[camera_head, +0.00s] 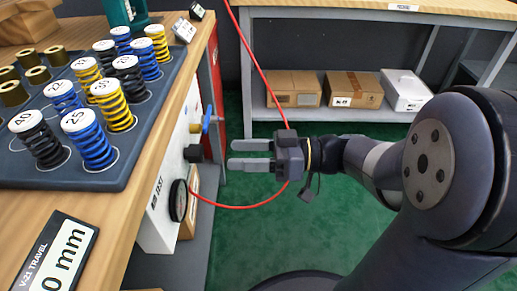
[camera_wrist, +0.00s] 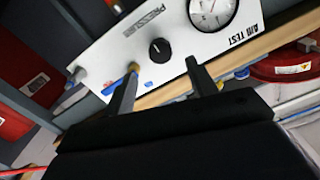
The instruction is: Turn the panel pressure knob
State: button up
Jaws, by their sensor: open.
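The black pressure knob (camera_wrist: 159,48) sits on a white panel (camera_wrist: 190,57) in the wrist view, with a pale pointer mark on its face. It shows side-on in the head view (camera_head: 193,153), on the panel at the bench's side. My gripper (camera_head: 232,155) is open and empty, its two fingers pointing left toward the knob with a gap still between. In the wrist view the fingers (camera_wrist: 162,66) stand on either side below the knob, which lies roughly between their lines. Nothing hides the knob's face there.
A round gauge (camera_wrist: 212,10) is beside the knob on the panel. A blue-handled valve (camera_head: 208,118) projects from the panel's far end. A red hose (camera_head: 245,206) loops near my gripper. A tray of springs (camera_head: 75,176) is on the bench. Green floor is open below.

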aim_at(203, 154)
jog(key=shift+s+d, duration=0.15)
jog(key=shift+d, duration=1.2)
jog(key=shift+a, duration=0.1)
jog(key=shift+w+a+b, duration=0.15)
jog(key=shift+a+b, duration=0.15)
jog(key=shift+a, duration=1.5)
jog(key=shift+w+a+b, duration=0.15)
jog(key=shift+a+b, duration=0.2)
jog(key=shift+a, duration=1.4)
jog(key=shift+w+a+b, duration=0.15)
jog(key=shift+a+b, duration=0.15)
jog(key=shift+a, duration=1.5)
